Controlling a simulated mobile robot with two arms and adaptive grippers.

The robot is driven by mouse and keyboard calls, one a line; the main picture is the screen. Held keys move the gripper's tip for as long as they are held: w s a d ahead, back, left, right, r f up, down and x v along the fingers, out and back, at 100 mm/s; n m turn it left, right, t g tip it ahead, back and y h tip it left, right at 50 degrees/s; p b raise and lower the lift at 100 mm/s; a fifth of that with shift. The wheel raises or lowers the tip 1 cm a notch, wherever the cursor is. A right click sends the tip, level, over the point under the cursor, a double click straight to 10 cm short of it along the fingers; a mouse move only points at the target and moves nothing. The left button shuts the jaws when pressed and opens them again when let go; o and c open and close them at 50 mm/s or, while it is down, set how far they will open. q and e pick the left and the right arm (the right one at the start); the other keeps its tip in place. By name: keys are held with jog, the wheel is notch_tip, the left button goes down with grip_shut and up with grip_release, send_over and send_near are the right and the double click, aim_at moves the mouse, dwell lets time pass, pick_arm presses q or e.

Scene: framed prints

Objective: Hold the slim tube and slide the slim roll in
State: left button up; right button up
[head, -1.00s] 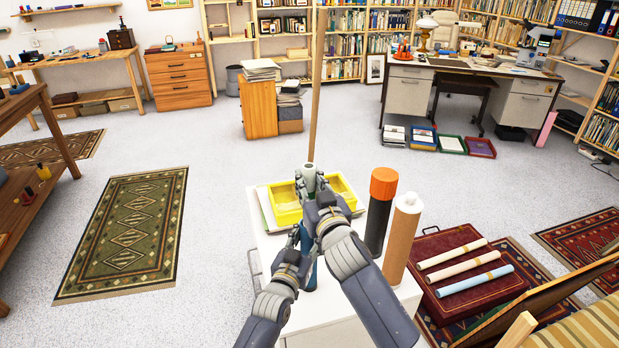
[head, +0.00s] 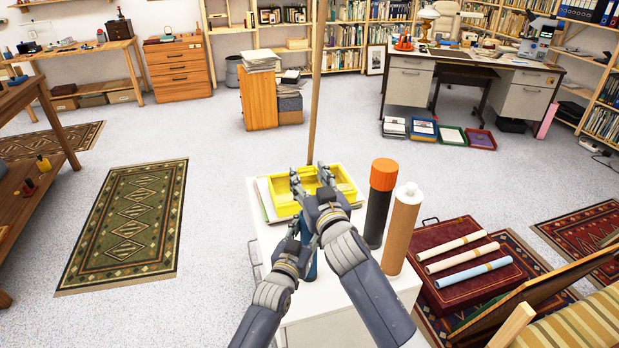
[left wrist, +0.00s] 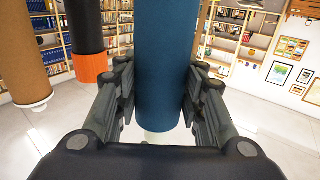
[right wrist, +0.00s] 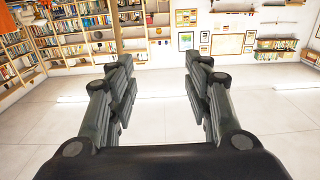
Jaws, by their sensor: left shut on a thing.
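The slim tube is blue and upright. It shows in part in the head view (head: 311,266), behind my arms, and large in the left wrist view (left wrist: 165,65). My left gripper (left wrist: 160,95) is shut around it. A small pale greenish end (left wrist: 157,137), which looks like the slim roll, shows at the tube's capless end in the left wrist view. The rest of the roll is hidden. My right gripper (head: 312,182) is above the tube, fingers apart. In the right wrist view (right wrist: 158,90) nothing is between its fingers.
A yellow tray (head: 340,182) stands on the white cabinet top (head: 384,288) behind my grippers. A black tube with an orange cap (head: 380,200) and a brown tube with a white cap (head: 402,228) stand to the right. Several rolls (head: 458,245) lie on a red case (head: 448,284).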

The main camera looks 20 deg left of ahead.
jog(key=v, duration=1.2)
dwell(0.8)
pick_arm(q)
jog(key=o, duration=1.3)
